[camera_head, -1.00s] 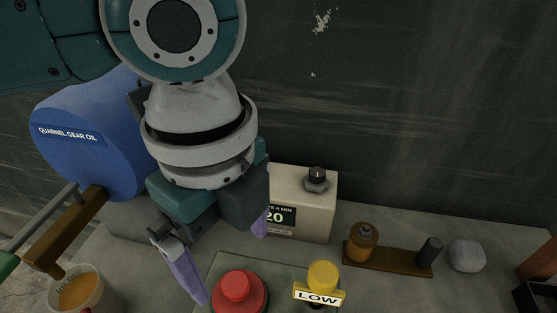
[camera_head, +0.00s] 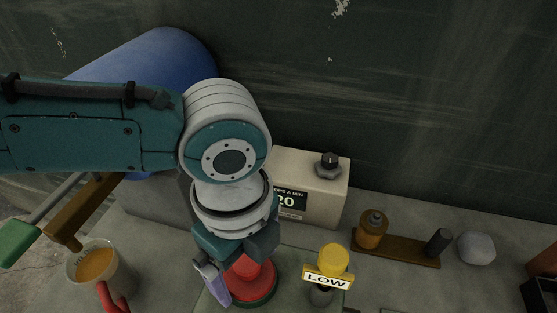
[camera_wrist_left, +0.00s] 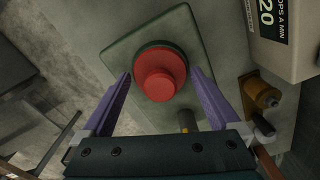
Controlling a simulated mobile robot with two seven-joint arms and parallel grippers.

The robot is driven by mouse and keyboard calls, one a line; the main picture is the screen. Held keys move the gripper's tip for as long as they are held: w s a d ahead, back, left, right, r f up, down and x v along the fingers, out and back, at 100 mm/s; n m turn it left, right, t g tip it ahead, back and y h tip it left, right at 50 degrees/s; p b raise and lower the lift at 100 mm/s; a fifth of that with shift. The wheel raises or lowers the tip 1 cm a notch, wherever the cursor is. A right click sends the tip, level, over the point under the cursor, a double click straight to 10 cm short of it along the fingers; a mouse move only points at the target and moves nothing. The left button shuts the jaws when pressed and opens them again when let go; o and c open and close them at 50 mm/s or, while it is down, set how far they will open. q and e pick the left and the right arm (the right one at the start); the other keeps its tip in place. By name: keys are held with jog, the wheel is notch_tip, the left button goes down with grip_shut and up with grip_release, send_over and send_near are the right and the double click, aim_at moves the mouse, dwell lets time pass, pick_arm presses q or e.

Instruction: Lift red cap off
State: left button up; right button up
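The red cap (camera_head: 248,285) is a stepped round piece on a dark round base, on a grey-green plate (camera_wrist_left: 117,52). In the left wrist view the red cap (camera_wrist_left: 160,75) sits between the two purple fingers. My left gripper (camera_head: 240,290) points down over it, and it also shows in the left wrist view (camera_wrist_left: 160,78). The fingers are open, one on each side of the cap, and I see no clear contact. In the head view the gripper body hides part of the cap and one finger. My right gripper is in neither current view.
A yellow knob (camera_head: 334,258) with a LOW tag (camera_head: 327,281) stands right of the cap. A beige counter box (camera_head: 310,205) is behind. A cup of orange liquid (camera_head: 95,262) stands left.

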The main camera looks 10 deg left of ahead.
aim_at(247, 262)
pick_arm(q)
jog(key=c, duration=1)
jog(key=shift+c, duration=0.2)
notch_tip(247, 262, up, 20)
jog(key=shift+p, duration=0.45)
jog(key=o, duration=0.7)
jog(key=c, duration=0.7)
